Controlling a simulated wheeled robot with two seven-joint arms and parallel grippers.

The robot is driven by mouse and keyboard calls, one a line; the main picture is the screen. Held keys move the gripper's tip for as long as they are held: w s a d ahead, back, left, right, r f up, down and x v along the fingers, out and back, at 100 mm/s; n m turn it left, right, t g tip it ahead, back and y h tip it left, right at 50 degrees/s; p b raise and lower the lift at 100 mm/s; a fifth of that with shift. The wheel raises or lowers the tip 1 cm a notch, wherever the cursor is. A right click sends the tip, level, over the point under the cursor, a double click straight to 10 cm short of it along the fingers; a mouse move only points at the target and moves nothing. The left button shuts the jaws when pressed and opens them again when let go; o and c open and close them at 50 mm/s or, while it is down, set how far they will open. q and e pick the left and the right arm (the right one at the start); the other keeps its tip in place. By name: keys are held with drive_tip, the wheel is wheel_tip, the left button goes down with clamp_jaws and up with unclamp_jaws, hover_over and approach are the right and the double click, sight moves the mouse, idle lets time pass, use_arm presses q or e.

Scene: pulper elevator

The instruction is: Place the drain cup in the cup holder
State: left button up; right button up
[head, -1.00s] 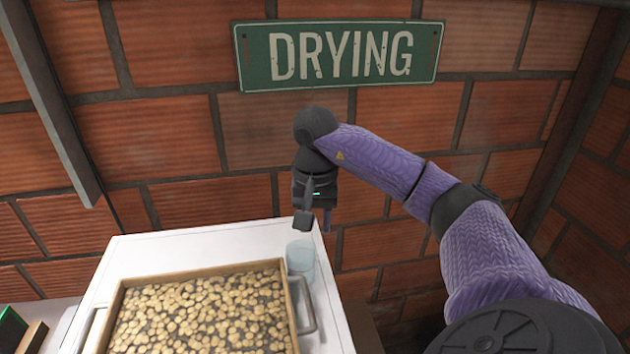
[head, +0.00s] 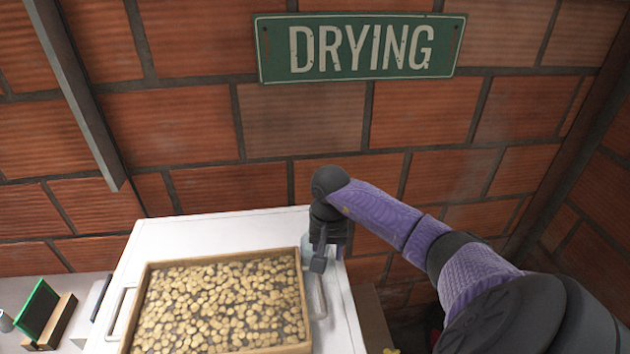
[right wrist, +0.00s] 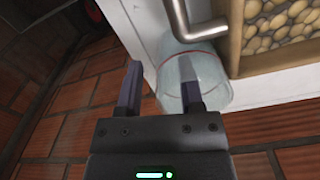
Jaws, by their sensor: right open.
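The clear drain cup (right wrist: 216,92) stands on the white tabletop beside the tray's handle in the right wrist view. In the head view the cup (head: 307,254) is mostly hidden behind my right gripper (head: 326,258). In the right wrist view my right gripper (right wrist: 160,70) is open, with its right finger overlapping the cup and its left finger off to the cup's left. Whether that finger touches the cup, or is inside it, I cannot tell. I see no cup holder clearly. My left gripper is out of view.
A wooden tray (head: 146,310) of pale beans with metal handles covers much of the white table (head: 205,226). A brick wall with a DRYING sign (head: 360,47) stands behind.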

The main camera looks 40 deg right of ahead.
clamp_jaws()
drive_tip(key=shift+r, duration=0.1)
